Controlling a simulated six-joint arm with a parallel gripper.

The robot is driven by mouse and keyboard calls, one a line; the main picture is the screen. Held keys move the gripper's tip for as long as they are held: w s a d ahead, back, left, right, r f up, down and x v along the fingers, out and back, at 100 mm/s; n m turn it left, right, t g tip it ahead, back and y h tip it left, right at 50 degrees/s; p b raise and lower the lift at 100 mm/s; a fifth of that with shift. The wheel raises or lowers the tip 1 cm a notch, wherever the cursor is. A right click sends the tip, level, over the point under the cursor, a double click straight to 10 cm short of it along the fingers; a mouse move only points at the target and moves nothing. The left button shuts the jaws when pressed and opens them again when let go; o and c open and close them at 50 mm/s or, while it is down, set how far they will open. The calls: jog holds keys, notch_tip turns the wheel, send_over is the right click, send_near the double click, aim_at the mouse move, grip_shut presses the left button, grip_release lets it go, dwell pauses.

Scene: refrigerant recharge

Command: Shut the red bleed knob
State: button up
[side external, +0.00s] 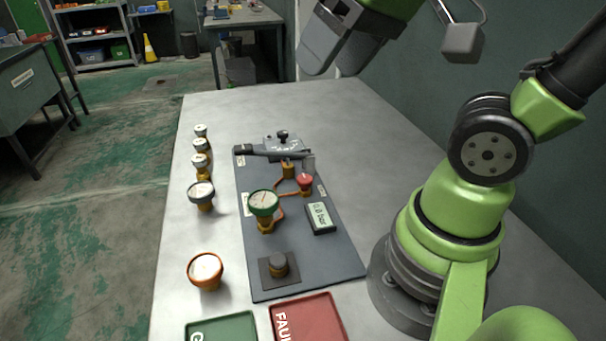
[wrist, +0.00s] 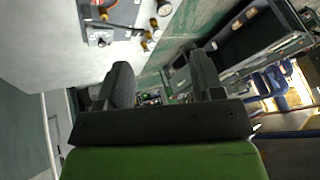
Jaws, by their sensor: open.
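The red bleed knob (side external: 305,181) stands on the dark grey panel (side external: 290,264), at the end of a copper-coloured line, in the side external view. My gripper (side external: 322,58) is high above the table's far end, well apart from the knob, with its upper part cut by the frame's top. In the wrist view my gripper (wrist: 161,82) has its two dark fingers spread with nothing between them. Part of the panel shows at that view's upper left, but I cannot make out the red knob there.
Several gauges line the left side. A green tray (side external: 222,328) and red tray (side external: 307,318) lie in front. The table's far end is bare.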

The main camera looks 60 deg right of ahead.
jog(key=w+d+f+n+g+h, duration=0.1)
jog(key=w+d+f+n+g, duration=0.25)
jog(key=w, duration=0.35)
jog(key=n+g+h, duration=0.2)
jog(key=n+g, duration=0.2)
jog(key=g, duration=0.2)
send_near(304, 178)
jog(key=x, duration=0.9)
jog(key=c, duration=0.9)
